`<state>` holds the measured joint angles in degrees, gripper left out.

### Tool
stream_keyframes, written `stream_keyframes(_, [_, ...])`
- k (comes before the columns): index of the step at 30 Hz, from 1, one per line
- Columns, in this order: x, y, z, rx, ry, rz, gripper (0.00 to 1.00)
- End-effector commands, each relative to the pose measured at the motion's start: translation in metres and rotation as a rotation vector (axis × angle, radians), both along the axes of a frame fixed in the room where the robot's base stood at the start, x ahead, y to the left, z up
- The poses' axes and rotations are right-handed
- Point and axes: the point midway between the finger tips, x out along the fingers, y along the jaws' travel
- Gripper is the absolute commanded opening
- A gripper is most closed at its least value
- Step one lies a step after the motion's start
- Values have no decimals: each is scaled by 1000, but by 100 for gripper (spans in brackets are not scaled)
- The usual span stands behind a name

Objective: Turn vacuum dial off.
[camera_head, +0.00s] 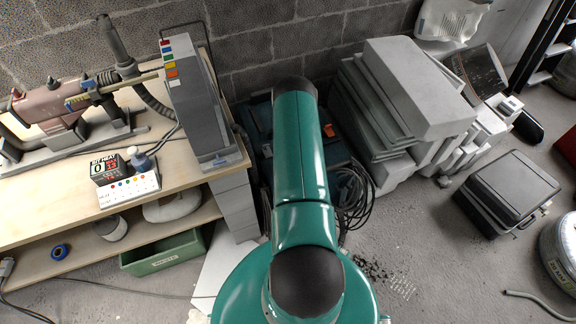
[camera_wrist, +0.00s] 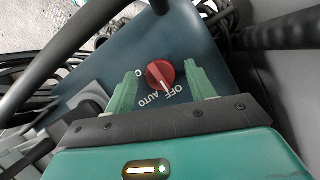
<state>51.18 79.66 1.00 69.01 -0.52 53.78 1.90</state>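The vacuum's red dial (camera_wrist: 160,74) is round with a white line across it, set on a dark blue-grey panel (camera_wrist: 190,45). The words OFF and AUTO are printed below it, and a partly cut-off letter lies to its left. The line's lower end lies near OFF and AUTO; I cannot tell exactly which it marks. My gripper (camera_wrist: 163,85) is open, with one green finger on each side of the dial and visible gaps. In the head view the vacuum's dark blue body (camera_head: 258,118) is partly hidden behind my arm, which also hides the gripper and dial.
A wooden workbench (camera_head: 75,190) with a grey upright unit (camera_head: 197,105) stands left. Grey slabs (camera_head: 385,95) are stacked close on the right. Black cables (camera_head: 355,205) lie beside the vacuum, and dark hoses (camera_wrist: 60,60) cross the wrist view. A black case (camera_head: 507,190) stands farther right.

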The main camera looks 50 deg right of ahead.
Motion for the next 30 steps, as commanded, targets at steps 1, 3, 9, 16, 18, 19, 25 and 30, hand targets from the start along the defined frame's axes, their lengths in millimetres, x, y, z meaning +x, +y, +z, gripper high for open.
stream_keyframes(1, [0, 0, 0, 0, 0, 0, 55])
stream_keyframes(3, [0, 0, 0, 0, 0, 0, 55])
stream_keyframes(9, [4, -6, 16, -2, -1, 0, 55])
stream_keyframes(16, [16, -20, 60, -3, -2, 0, 55])
stream_keyframes(18, [20, -25, 75, -2, -3, 0, 55])
stream_keyframes(19, [21, -27, 81, -3, -3, 0, 55])
stream_keyframes(25, [29, -38, 114, -2, -1, 0, 55])
stream_keyframes(30, [32, -42, 127, -1, 0, 0, 55])
